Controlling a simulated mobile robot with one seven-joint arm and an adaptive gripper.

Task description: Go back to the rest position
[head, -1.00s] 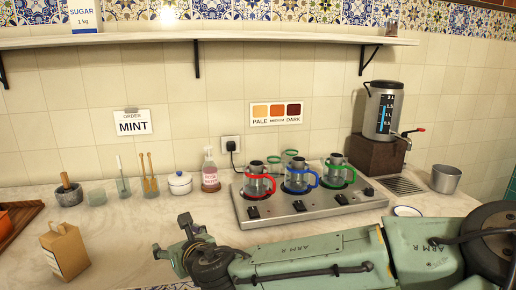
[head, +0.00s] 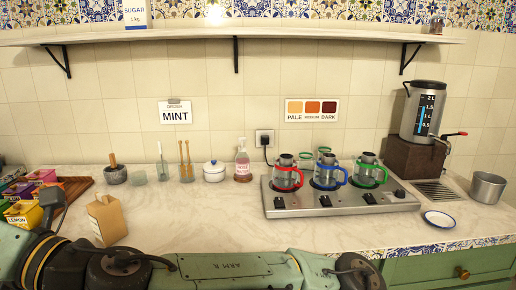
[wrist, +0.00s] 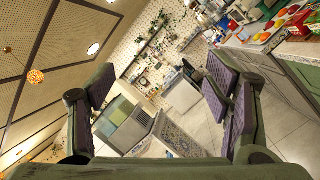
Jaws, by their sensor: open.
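My gripper (wrist: 160,110) is open and empty in the wrist view, its two dark padded fingers spread wide with the room behind them. It points away from the stove and out over the floor. In the head view my green arm lies folded across the bottom of the picture, in front of the counter (head: 215,228). The gripper's fingertips cannot be made out there.
A stove (head: 335,204) bears teapots with red, blue and green handles. A samovar (head: 422,110) stands on a brown block. A saucer (head: 440,220) and metal pot (head: 487,187) are at right. A paper bag (head: 107,219) stands near my arm. Colourful boxes (head: 25,213) are far left.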

